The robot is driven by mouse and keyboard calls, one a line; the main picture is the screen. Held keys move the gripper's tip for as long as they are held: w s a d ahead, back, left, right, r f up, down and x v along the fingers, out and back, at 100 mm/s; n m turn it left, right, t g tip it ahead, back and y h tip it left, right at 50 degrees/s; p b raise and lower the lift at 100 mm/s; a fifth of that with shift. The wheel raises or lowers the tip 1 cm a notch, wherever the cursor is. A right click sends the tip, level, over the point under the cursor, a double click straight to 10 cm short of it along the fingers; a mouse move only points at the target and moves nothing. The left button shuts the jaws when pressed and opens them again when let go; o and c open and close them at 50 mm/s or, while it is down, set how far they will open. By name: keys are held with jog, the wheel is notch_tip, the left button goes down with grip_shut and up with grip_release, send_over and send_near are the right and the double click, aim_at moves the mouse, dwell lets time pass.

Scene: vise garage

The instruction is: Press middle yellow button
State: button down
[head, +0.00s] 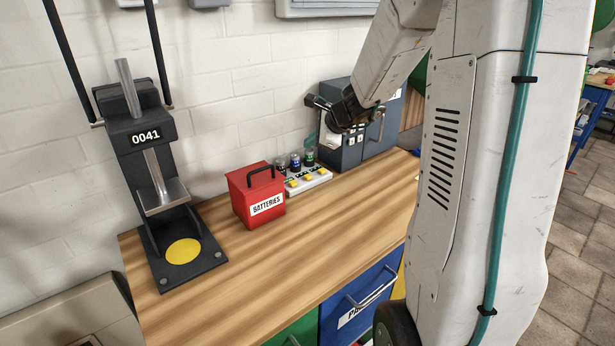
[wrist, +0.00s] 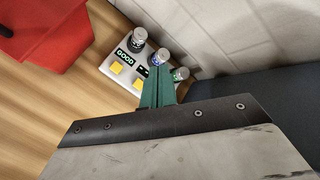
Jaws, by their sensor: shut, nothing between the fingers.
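A white panel (head: 306,181) lies on the wooden bench with three yellow buttons in a row. The middle yellow button (head: 307,179) shows between the other two. In the wrist view, two yellow buttons show on the panel (wrist: 106,72); the one nearer the fingers, apparently the middle one (wrist: 138,84), is close beside the fingertips. The third button is hidden there. My gripper (wrist: 158,72) has teal fingers, shut together and empty. In the head view, my gripper (head: 312,137) is above the panel's back right part. Whether the fingers touch anything is unclear.
Three small cylinders (head: 295,162) stand along the panel's back edge. A red batteries box (head: 258,194) stands just left, and a dark grey cabinet (head: 350,148) just right. A black press marked 0041 (head: 150,175) is farther left. The bench front (head: 300,245) is clear.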

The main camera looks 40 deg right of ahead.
jog(key=shift+f, duration=3.8)
jog(key=shift+f, duration=0.4)
jog(key=shift+f, duration=0.45)
jog(key=shift+r, duration=0.9)
jog(key=shift+r, duration=2.5)
jog(key=shift+a, duration=0.1)
